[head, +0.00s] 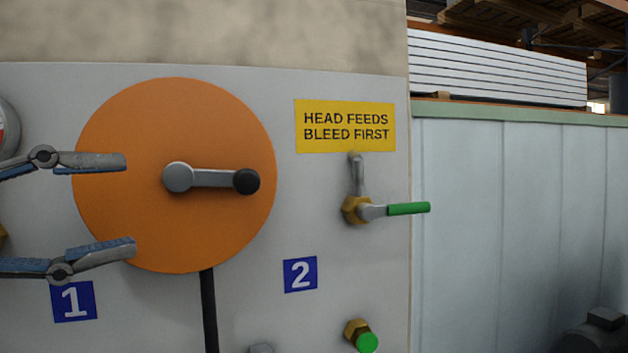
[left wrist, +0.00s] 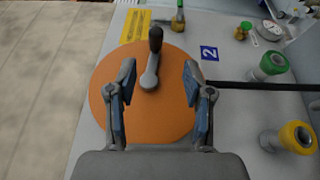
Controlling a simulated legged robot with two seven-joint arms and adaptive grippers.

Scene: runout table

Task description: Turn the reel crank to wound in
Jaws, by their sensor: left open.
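The orange reel disc (head: 130,200) is mounted on a light grey panel. Its grey crank arm (head: 212,178) runs from the hub to a black knob (head: 246,181) on the right. My left gripper (head: 131,204) is open at the left part of the disc, with its two fingers spread one above the other. It holds nothing, and the crank lies to the right of its fingertips. In the left wrist view the open left gripper (left wrist: 158,75) faces the disc (left wrist: 165,120), and the black knob (left wrist: 155,40) stands beyond the fingertips. My right gripper is not seen.
Right of the reel are a yellow sign (head: 345,126), a brass valve with a green lever (head: 408,209) and a green-capped fitting (head: 367,342). A black hose (head: 208,310) hangs below the disc. The left wrist view shows green (left wrist: 271,65) and yellow (left wrist: 296,138) knobs protruding from the panel.

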